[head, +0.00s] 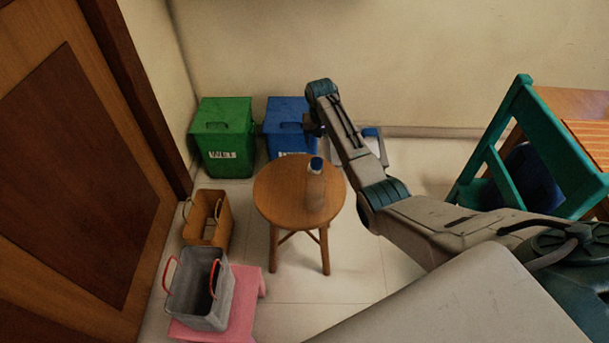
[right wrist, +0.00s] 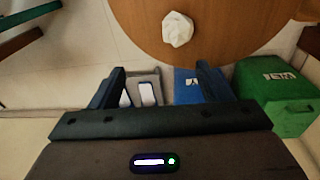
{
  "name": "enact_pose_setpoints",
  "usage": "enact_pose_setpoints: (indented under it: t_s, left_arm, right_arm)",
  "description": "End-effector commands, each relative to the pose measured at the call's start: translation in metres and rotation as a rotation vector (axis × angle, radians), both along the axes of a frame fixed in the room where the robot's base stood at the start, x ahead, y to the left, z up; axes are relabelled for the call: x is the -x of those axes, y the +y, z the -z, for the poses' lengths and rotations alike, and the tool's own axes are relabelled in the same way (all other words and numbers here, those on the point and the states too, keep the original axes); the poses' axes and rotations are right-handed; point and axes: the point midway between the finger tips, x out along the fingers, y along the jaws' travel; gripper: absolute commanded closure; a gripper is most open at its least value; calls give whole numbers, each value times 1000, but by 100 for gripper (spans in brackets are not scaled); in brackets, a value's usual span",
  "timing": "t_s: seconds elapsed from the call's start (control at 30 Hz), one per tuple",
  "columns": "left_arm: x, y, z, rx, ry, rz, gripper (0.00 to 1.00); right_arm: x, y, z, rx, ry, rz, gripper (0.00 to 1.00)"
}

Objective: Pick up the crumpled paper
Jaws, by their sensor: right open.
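The crumpled paper (right wrist: 177,29) is a small white wad on a round wooden stool (right wrist: 235,40) in the right wrist view. I cannot make it out in the head view, where the stool (head: 275,195) stands mid-floor. My right gripper (right wrist: 160,75) is open and empty. Its two dark fingers are apart, and the paper shows beyond the gap between them, not touched. My left gripper is in neither view.
Baskets and a pink stool (head: 245,300) are at left. A green chair (head: 505,125) is at right.

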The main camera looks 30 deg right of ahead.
Motion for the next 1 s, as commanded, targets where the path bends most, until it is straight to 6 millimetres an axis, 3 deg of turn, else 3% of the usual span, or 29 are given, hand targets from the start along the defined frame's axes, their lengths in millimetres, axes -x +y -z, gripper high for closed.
enact_pose_setpoints:
  t_s: [0.03, 0.1, 0.2, 0.43, 0.67, 1.0]
  left_arm:
    - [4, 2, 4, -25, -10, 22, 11]
    - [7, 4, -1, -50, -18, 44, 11]
    - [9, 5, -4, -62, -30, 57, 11]
    - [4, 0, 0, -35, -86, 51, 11]
    - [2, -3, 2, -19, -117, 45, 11]
    - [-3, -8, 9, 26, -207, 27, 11]
  right_arm:
    - [-5, 16, 0, -38, 11, -30, 29]
    - [-7, 29, -8, -71, 29, -56, 29]
    - [-7, 37, -6, -92, 42, -75, 29]
    - [-6, 37, 29, -93, 44, -75, 29]
    - [-5, 37, 48, -92, 44, -75, 29]
    - [-1, 40, 92, -91, 42, -74, 29]
